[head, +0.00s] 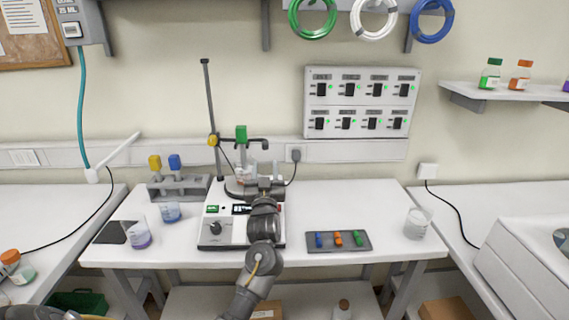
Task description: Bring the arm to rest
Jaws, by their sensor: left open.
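My left arm comes in from the bottom middle and reaches up over the white hotplate stirrer (217,236) on the middle table. My left gripper (263,181) is open above the back of the stirrer, close to its round top (234,190) and the stand's clamp. The arm and wrist hide part of the stirrer's front and top. I cannot tell whether the fingers touch anything. A green-topped piece (241,133) is held upright at the stand (208,100) just behind the gripper. My right gripper is not in view.
Left of the stirrer are a grey rack (180,190) with yellow and blue-topped pieces and two beakers (139,236) (171,212). Right of it are a dark tray (325,246) with small coloured pieces and a clear beaker (417,224). The table's back right is clear.

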